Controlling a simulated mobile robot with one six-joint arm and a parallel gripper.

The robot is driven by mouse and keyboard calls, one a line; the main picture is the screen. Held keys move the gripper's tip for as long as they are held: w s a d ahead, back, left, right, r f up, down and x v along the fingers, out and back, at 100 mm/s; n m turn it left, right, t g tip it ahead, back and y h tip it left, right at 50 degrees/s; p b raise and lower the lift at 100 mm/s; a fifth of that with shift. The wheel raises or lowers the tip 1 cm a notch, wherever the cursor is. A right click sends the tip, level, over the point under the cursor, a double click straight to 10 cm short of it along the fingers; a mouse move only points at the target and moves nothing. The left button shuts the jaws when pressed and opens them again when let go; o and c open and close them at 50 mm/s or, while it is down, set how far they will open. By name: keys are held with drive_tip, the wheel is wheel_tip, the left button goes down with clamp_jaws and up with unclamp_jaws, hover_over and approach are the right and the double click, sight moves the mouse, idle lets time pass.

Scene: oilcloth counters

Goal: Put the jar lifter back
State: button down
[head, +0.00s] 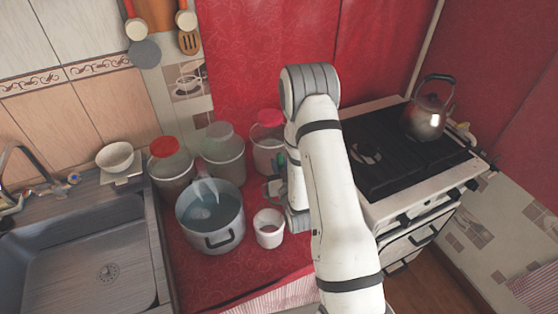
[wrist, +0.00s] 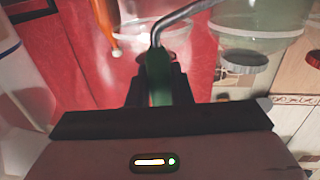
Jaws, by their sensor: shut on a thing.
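My gripper (wrist: 158,88) is shut on a green grip with a bent grey metal rod, which looks like the jar lifter (wrist: 159,72). In the wrist view the rod runs up and to the right from the grip. In the head view my gripper (head: 275,187) is low over the red counter, behind the white cup and right of the pot. A small bit of green shows beside it there, and my arm hides much of this spot.
A metal pot (head: 222,238) with liquid stands left of a white cup (head: 269,229). Lidded jars (head: 223,163) line the back. A sink (head: 80,260) is left; a stove with a kettle (head: 425,120) is right. An orange item (wrist: 106,25) shows near the rod.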

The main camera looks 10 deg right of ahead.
sight(280, 154)
drive_tip(key=shift+f, duration=0.5)
drive_tip(key=shift+f+b, duration=0.75)
drive_tip(key=shift+b, duration=0.3)
drive_tip(key=c, duration=1.2)
unclamp_jaws()
wheel_tip(280, 154, up, 10)
drive_tip(key=shift+b, duration=0.8)
drive_tip(key=shift+r, duration=0.15)
